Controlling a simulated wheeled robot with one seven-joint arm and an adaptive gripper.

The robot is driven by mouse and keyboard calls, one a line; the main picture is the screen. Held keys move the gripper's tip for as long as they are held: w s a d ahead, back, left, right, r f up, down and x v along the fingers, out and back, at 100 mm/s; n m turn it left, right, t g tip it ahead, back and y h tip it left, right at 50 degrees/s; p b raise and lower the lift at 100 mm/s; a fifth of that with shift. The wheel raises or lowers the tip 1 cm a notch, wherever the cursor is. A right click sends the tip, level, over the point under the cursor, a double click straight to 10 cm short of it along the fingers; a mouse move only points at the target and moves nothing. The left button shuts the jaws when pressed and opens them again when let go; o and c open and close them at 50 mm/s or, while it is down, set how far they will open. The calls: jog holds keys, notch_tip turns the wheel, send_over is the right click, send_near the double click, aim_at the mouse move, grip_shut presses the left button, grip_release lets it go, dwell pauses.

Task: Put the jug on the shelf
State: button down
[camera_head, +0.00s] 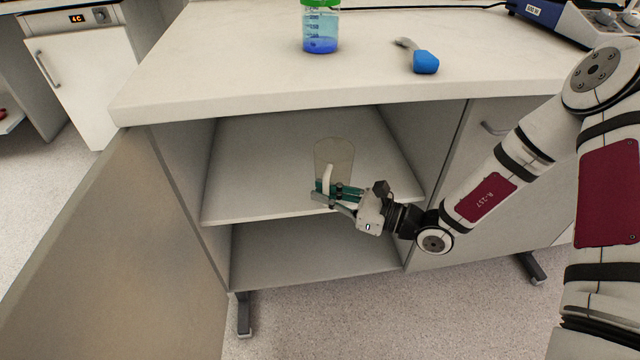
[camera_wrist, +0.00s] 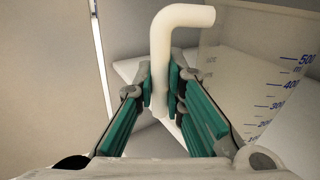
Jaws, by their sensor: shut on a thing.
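The jug (camera_head: 334,155) is a clear, tall vessel with a white handle, and stands upright at the shelf in the open cabinet. In the wrist view its wall with blue volume marks (camera_wrist: 265,85) fills the right side. My gripper (camera_head: 335,193) is at the jug's near side, its green-padded fingers (camera_wrist: 165,90) shut on the white handle (camera_wrist: 180,20). The upper shelf (camera_head: 260,150) is a pale board with its front edge just below the jug. I cannot tell whether the jug's base touches the board; the gripper hides it.
A lower shelf (camera_head: 310,255) lies beneath. The open cabinet door (camera_head: 120,255) stands at the left. On the worktop (camera_head: 220,60) are a green-lidded bottle of blue liquid (camera_head: 320,28) and a blue-handled tool (camera_head: 425,62). The upper shelf is otherwise empty.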

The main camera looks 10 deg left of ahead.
aim_at(318, 171)
jog(key=w, duration=0.2)
jog(key=w+a+b, duration=0.1)
jog(key=w, duration=0.2)
jog(key=w+a+b, duration=0.1)
jog(key=w, duration=0.2)
jog(key=shift+a+f, duration=0.25)
jog(key=shift+f, duration=0.15)
notch_tip(318, 171, down, 4)
jog(key=shift+r+b, duration=0.15)
jog(key=shift+b, duration=0.9)
jog(key=shift+r, duration=0.1)
jog(key=c, duration=1.7)
grip_release()
jog(key=shift+o, duration=0.2)
jog(key=shift+d, duration=0.3)
jog(key=p+v, duration=0.3)
jog(key=v, duration=0.8)
jog(key=shift+s+d, duration=0.2)
